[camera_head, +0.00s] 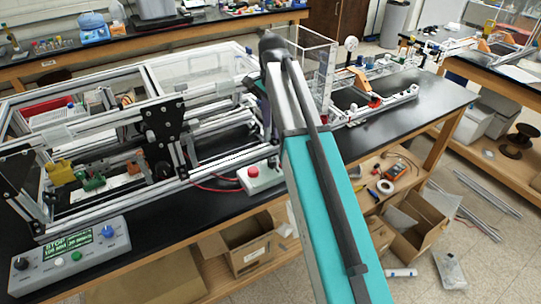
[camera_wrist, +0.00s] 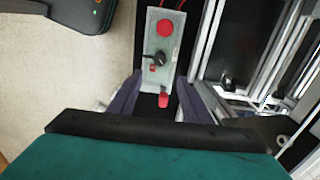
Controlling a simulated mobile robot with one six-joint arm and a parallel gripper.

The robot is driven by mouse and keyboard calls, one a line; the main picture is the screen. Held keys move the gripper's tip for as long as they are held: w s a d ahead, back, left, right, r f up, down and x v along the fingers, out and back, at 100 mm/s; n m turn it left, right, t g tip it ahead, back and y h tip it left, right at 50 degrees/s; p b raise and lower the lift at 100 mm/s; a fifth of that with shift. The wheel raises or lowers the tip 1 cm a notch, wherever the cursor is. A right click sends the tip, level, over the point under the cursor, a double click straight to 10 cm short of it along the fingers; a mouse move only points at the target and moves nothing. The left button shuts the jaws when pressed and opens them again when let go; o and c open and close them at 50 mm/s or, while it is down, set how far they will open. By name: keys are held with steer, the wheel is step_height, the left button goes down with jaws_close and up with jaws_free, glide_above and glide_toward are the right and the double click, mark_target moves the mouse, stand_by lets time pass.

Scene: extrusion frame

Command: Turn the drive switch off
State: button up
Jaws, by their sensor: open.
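A narrow grey switch box (camera_wrist: 148,42) lies between the fingers of my gripper (camera_wrist: 158,98) in the wrist view. Which of these is the drive switch is not labelled. My gripper is open, its dark fingers on either side of the box's lower part; contact cannot be told. In the head view, a box with a red button (camera_head: 253,171) sits at the bench's front edge, partly hidden by my arm.
An aluminium extrusion frame (camera_head: 100,120) stands on the black bench, behind and left of the button box. A control panel (camera_head: 70,258) with a green display and knobs sits at the front left. Cardboard boxes (camera_head: 240,240) lie below the bench.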

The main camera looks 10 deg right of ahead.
mark_target(272, 159)
steer(key=shift+f+p, duration=2.25)
steer(key=shift+f, duration=4.5)
steer(key=c, duration=1)
steer(key=shift+c, duration=0.2)
